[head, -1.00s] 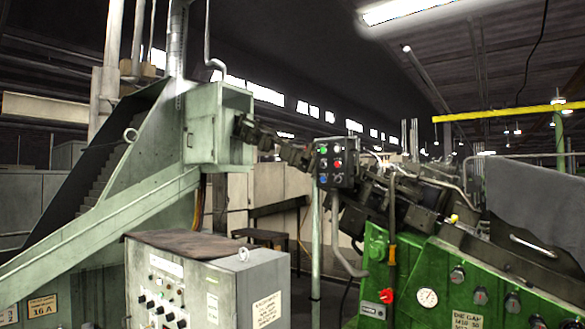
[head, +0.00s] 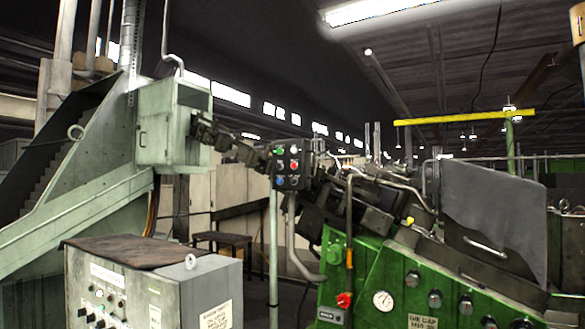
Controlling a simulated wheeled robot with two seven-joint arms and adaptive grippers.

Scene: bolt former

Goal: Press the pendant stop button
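The pendant (head: 292,164) is a dark box on a pale green post, left of the green machine in the head view. Its face carries several small buttons in two columns. A green button (head: 280,150) is at the upper left, with a blue one (head: 280,182) at the lower left. A red button (head: 294,165) is in the middle of the right column, below a pale one. Labels are too small to read, so I cannot tell which is stop. Neither of my grippers is in view.
A grey control cabinet (head: 150,285) with knobs stands at the front left. The green machine (head: 400,285), with a gauge, knobs and a red knob, fills the lower right. A pale green conveyor (head: 75,215) rises at the left. A dark stool (head: 222,240) stands behind the cabinet.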

